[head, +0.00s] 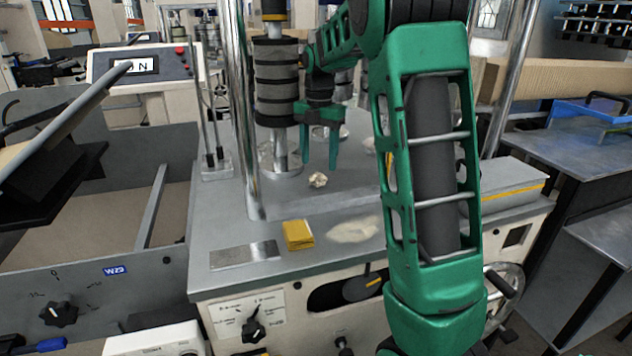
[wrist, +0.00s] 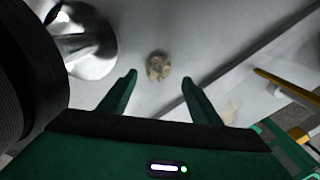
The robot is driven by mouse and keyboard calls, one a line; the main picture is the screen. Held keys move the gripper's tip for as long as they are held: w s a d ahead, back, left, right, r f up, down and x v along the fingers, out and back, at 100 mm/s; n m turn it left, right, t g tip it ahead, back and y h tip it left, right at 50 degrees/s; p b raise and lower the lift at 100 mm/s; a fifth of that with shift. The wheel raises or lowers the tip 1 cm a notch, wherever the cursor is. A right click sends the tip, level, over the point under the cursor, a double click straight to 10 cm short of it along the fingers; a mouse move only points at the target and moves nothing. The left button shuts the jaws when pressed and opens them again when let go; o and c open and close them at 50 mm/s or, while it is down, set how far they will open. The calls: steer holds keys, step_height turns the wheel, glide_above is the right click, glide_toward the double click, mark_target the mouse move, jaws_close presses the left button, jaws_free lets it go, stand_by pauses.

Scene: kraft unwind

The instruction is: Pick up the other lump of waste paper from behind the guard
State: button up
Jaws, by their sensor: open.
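A small crumpled lump of waste paper (head: 318,180) lies on the grey machine bed, to the right of the foot of the upright shaft. In the wrist view the lump (wrist: 158,66) is beyond my fingertips and between their lines. My gripper (head: 320,168) points down with its two green fingers apart, above or just behind the lump, with nothing between them. It also shows in the wrist view (wrist: 159,80). I cannot single out a guard in these views. My green arm hides part of the bed on the right.
A dark ribbed roller (head: 276,85) on a shaft stands close to the left of my gripper. A chrome post (head: 243,120) rises nearer the front. A yellow pad (head: 298,235), a metal plate (head: 245,254) and a pale patch (head: 354,230) are on the front ledge.

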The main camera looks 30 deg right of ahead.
mark_target(317, 179)
step_height(317, 179, down, 5)
steer(key=shift+w+a+f, duration=0.1)
steer(key=shift+w, duration=0.05)
steer(key=c, duration=1.1)
